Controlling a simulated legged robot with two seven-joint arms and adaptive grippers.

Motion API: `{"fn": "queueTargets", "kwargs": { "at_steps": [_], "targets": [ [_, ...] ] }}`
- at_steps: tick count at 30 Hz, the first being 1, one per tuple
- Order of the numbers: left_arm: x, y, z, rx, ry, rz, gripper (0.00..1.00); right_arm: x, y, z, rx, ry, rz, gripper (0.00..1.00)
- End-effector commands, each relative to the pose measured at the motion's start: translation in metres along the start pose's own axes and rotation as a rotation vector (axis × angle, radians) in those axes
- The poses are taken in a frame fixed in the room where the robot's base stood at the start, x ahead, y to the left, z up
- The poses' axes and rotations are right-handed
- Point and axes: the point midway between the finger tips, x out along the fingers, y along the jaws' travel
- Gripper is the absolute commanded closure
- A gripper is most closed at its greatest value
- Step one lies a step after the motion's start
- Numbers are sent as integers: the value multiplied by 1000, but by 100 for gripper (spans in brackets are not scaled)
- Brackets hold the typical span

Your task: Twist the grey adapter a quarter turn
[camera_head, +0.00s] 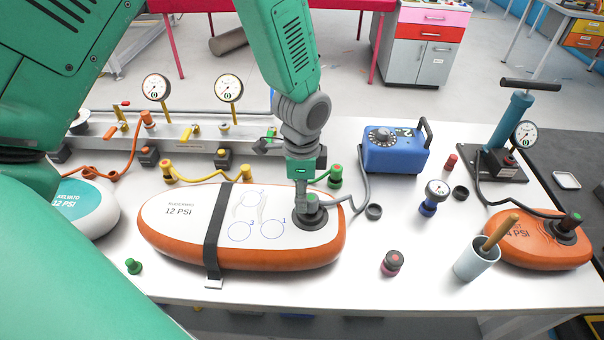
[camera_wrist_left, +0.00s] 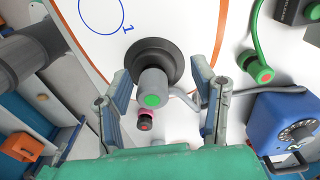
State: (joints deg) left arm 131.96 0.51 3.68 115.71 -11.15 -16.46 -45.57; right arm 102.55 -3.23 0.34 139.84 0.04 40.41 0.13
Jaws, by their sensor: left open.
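The grey adapter (camera_head: 313,203) sits upright in a dark round valve (camera_head: 310,222) near the right end of the orange-and-white board (camera_head: 180,225). In the left wrist view the adapter (camera_wrist_left: 153,88) is a grey cylinder with a green disc on its end, above the black valve collar (camera_wrist_left: 156,58). A grey hose runs from it toward the blue pump box (camera_head: 395,153). My left gripper (camera_head: 306,190) points down at the adapter. In the wrist view its fingers (camera_wrist_left: 160,78) are open, one on each side of the adapter, with gaps visible. My right gripper is not in view.
A black strap (camera_head: 217,230) crosses the board. Gauges (camera_head: 228,88) and hoses stand behind. To the right are a pink-and-dark cap (camera_head: 392,262), a blue gauge (camera_head: 434,198), a cup (camera_head: 477,260) and a small orange board (camera_head: 535,242). The table's front edge is mostly clear.

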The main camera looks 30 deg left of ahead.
Motion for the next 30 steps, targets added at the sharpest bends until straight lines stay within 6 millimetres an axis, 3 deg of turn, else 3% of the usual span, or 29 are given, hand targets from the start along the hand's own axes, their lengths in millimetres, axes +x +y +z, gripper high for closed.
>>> {"fn": "queueTargets", "kwargs": {
  "at_steps": [6,14,18,19,28,29,30],
  "targets": [
    [12,4,-8,4,-7,-5,48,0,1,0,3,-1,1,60],
    [17,-3,4,1,4,3,48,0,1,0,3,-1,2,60],
    [18,-5,9,1,8,7,94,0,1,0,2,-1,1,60],
    [18,-5,9,1,8,7,100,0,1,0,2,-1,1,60],
    [17,-3,3,0,-5,1,100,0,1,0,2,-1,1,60],
    [17,-3,2,0,-5,1,82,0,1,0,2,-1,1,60],
    [16,-2,2,0,-4,1,96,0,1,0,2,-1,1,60]
  ]
}}
